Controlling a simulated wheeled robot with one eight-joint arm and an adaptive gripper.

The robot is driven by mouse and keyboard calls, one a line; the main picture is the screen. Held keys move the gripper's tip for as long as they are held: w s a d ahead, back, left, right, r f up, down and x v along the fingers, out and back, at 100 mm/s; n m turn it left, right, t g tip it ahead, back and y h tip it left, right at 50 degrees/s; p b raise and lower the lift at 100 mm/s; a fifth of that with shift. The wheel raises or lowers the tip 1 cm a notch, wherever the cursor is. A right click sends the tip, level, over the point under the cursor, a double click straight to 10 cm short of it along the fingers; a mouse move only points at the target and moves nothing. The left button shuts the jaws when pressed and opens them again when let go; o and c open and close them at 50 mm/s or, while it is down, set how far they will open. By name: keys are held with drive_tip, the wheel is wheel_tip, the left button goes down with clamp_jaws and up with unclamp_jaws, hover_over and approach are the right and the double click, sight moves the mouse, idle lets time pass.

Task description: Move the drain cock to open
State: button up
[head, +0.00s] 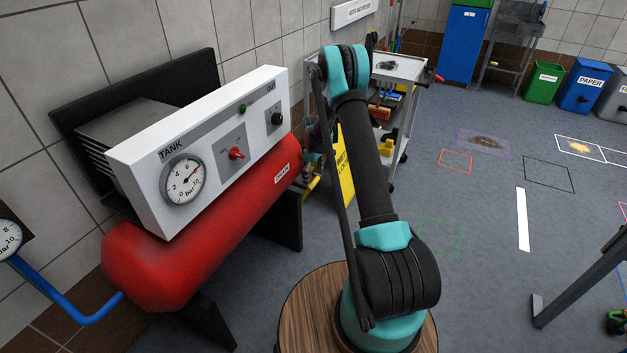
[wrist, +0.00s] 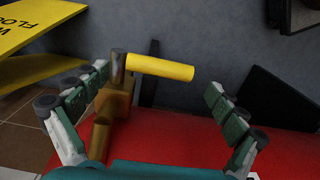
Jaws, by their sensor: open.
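The drain cock shows in the wrist view as a brass body (wrist: 115,100) with a yellow lever (wrist: 160,67) pointing right, roughly level in the picture. It stands by the end of the red tank (wrist: 190,135). My gripper (wrist: 158,85) is open, with one finger on each side of the picture. The lever lies between the fingertips, and the brass body is close to the left finger; I cannot tell whether they touch. In the head view, the drain cock's yellow lever (head: 312,186) is partly visible beside the tank's end label, and my gripper is mostly hidden there.
A yellow floor sign (head: 345,172) stands just beyond the cock and also shows in the wrist view (wrist: 35,28). A tool cart (head: 405,68) stands behind. The white gauge panel (head: 200,150) is above the tank. The floor to the right is largely open.

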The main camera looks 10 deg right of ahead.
drive_tip(key=shift+f, duration=0.95)
drive_tip(key=shift+s, duration=0.15)
drive_tip(key=c, duration=1.7)
drive_tip(key=shift+f, duration=0.1)
drive_tip(key=shift+c, duration=0.9)
clamp_jaws()
drive_tip(key=shift+c, duration=1.7)
unclamp_jaws()
drive_tip(key=o, duration=2.2)
